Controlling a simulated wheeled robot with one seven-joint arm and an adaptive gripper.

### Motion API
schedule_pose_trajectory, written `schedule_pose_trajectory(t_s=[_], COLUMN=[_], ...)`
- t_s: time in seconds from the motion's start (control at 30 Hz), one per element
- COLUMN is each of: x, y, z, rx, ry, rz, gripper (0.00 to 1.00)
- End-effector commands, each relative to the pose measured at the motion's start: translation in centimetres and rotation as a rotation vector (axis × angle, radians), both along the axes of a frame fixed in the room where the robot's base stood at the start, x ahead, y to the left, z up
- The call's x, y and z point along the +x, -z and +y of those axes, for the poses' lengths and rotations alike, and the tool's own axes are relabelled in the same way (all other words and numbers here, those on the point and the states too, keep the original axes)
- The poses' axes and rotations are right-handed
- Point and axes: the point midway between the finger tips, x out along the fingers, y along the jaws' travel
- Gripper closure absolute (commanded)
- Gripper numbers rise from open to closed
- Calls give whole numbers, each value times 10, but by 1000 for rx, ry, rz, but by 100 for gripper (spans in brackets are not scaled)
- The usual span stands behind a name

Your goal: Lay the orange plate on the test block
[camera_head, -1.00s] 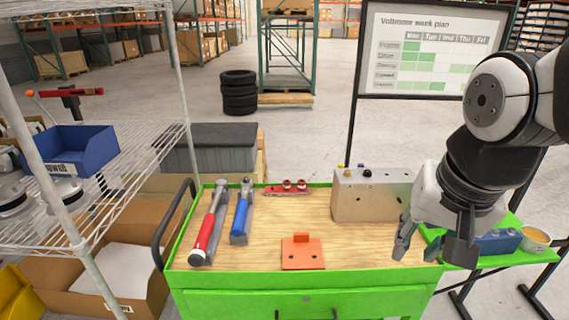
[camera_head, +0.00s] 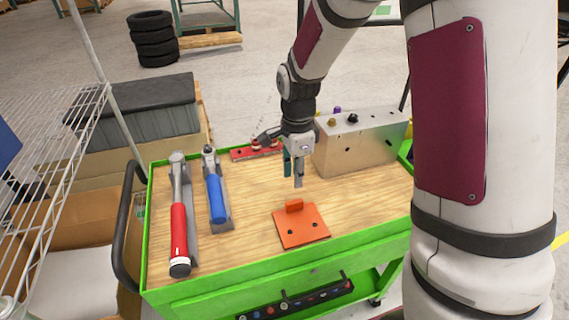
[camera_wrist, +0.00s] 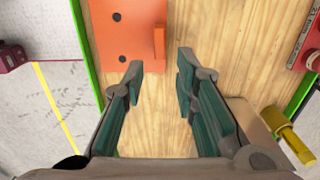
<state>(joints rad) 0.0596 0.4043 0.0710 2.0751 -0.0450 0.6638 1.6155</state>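The orange plate (camera_head: 302,228) lies flat on the wooden cart top, near its front edge. It has two dark holes and an upright tab along its back edge. In the wrist view the plate (camera_wrist: 124,28) is at the top, ahead of the fingertips. The test block (camera_head: 362,145), a pale metal box with knobs on top, stands at the back right. Its corner (camera_wrist: 250,115) and a yellow knob show at the lower right of the wrist view. My gripper (camera_head: 293,170) points down behind the plate, left of the block. Its fingers (camera_wrist: 158,75) are apart with bare wood between them.
A red strip with fittings (camera_head: 255,150) lies at the back. The cart has a raised green rim (camera_head: 230,270). My arm covers the right of the head view.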

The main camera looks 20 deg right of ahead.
Motion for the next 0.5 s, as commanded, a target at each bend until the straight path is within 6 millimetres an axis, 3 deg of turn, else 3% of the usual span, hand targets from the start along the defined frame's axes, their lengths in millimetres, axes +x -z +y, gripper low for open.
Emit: schedule_pose_trajectory(t_s=[0.5], x=[0], y=[48], z=[0], rx=[0], ry=[-2], rz=[1], gripper=[73])
